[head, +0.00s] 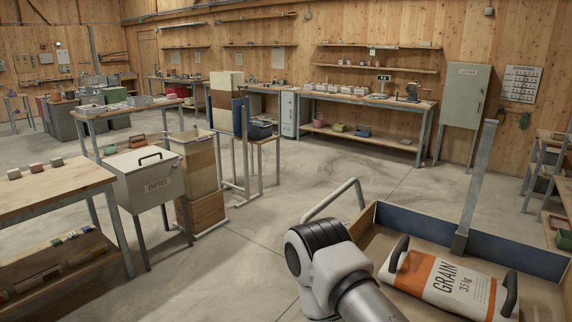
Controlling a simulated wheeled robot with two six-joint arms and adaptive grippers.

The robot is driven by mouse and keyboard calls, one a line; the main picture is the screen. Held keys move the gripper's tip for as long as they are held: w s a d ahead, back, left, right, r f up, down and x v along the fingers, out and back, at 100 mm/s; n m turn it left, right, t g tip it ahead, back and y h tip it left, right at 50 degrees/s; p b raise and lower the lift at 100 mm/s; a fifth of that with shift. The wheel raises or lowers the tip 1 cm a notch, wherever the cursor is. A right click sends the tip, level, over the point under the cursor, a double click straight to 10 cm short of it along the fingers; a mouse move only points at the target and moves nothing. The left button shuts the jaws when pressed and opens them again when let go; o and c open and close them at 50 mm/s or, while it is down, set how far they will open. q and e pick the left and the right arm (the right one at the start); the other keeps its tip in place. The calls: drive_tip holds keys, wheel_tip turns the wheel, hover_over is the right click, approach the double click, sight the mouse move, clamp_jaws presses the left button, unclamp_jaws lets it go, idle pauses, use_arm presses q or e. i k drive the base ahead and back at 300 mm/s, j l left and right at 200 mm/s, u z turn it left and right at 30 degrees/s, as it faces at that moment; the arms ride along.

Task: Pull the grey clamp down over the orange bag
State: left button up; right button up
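The bag (463,288) is white with orange bands, is printed GRAIN 35 kg and has a dark loop handle at each end. It lies flat in an open wooden-sided box (400,219) with a blue inner face, at the lower right. A flat grey bar (478,180), apparently the clamp, stands nearly upright and leans slightly right at the far side of the bag. Its lower end is by the bag's far edge, and I cannot tell whether they touch. One of my arms rises at the bottom centre, left of the bag. Neither gripper shows.
A bent grey tube rail (332,199) stands at the box's left end, behind my arm. A grey bin marked EMPTIES (150,188) and a wooden table (45,193) stand at left.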

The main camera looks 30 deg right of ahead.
sight(489, 130)
drive_tip(key=i+u, duration=0.2)
drive_tip(key=i, duration=0.4)
drive_tip(key=i+u, duration=0.15)
drive_tip(key=i, duration=0.4)
drive_tip(key=i+l+u, duration=0.2)
drive_tip(key=i, duration=0.35)
drive_tip(key=i+l+z, duration=0.2)
drive_tip(key=i+z, duration=1.05)
drive_tip(key=i+j+z, duration=0.15)
drive_tip(key=i+z, duration=0.25)
drive_tip(key=i+l+z, duration=0.1)
drive_tip(key=i+z, duration=0.35)
drive_tip(key=i+j+z, duration=0.1)
drive_tip(key=i+z, duration=0.3)
drive_tip(key=i+j+z, duration=0.2)
drive_tip(key=i+z, duration=0.25)
drive_tip(key=i+j+z, duration=0.4)
drive_tip(key=z, duration=1.85)
